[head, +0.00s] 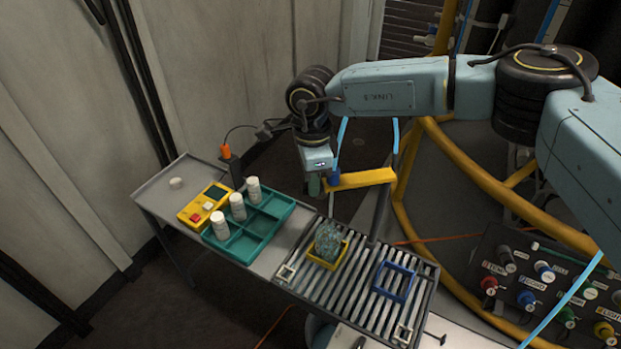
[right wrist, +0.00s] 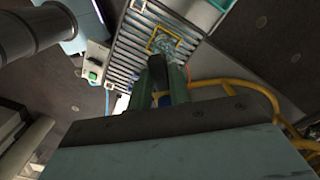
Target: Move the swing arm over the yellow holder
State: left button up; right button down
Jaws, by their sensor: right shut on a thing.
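The swing arm (head: 362,179) is a yellow bar with a blue piece at its left end, next to a dark upright post behind the slatted table. My right gripper (head: 322,184) is shut on the swing arm at that left end, above and behind the yellow holder. The yellow holder (head: 341,262) is a small square frame on the slats with a crumpled, glassy, pale-green thing in it. In the right wrist view, the green fingers (right wrist: 166,88) close around a dark part, and the yellow holder (right wrist: 178,47) shows beyond them. My left gripper is out of view.
A blue square frame (head: 378,281) stands on the slats right of the yellow holder. A green tray (head: 262,236) with white bottles and a yellow button box (head: 190,214) are at the left. A yellow rail (head: 402,205) and a knob panel (head: 520,265) are at the right.

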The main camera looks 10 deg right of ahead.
jog(key=c, duration=1.3)
grip_release()
jog(key=shift+r, duration=0.1)
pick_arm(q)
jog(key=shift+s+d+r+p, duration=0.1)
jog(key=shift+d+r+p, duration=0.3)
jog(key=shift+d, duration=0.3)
pick_arm(e)
notch_tip(320, 180, up, 13)
jog(key=shift+r, duration=0.15)
